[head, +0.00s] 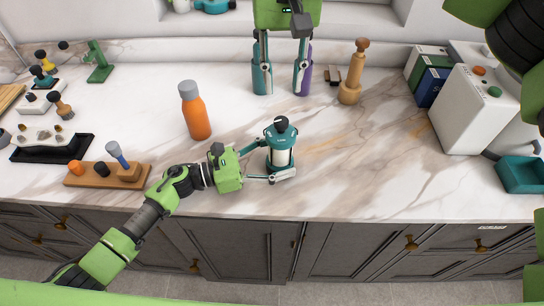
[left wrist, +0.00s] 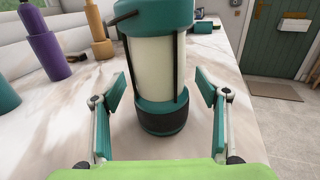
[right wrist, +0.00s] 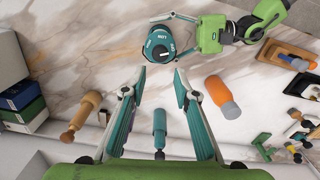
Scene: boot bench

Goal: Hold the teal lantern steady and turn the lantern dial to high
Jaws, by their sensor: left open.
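The teal lantern (head: 283,158) stands upright on the marble counter, with a cream middle and dark base in the left wrist view (left wrist: 155,60). Its dark dial (head: 281,124) is on top; in the right wrist view the round teal top (right wrist: 160,46) carries small lettering, and I cannot tell the dial's setting. My left gripper (head: 279,160) is open with a finger on either side of the lantern; the left wrist view shows gaps beside the body. My right gripper (head: 281,82) is open and empty at the back, away from the lantern; it also shows in the right wrist view (right wrist: 159,82).
An orange bottle (head: 196,115) stands left of the lantern. A wooden peg-shaped item (head: 351,78) and a purple bottle (left wrist: 88,25) stand behind it. A wooden tool block (head: 90,178) is at front left. A white box (head: 468,110) is at right. Counter right of the lantern is clear.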

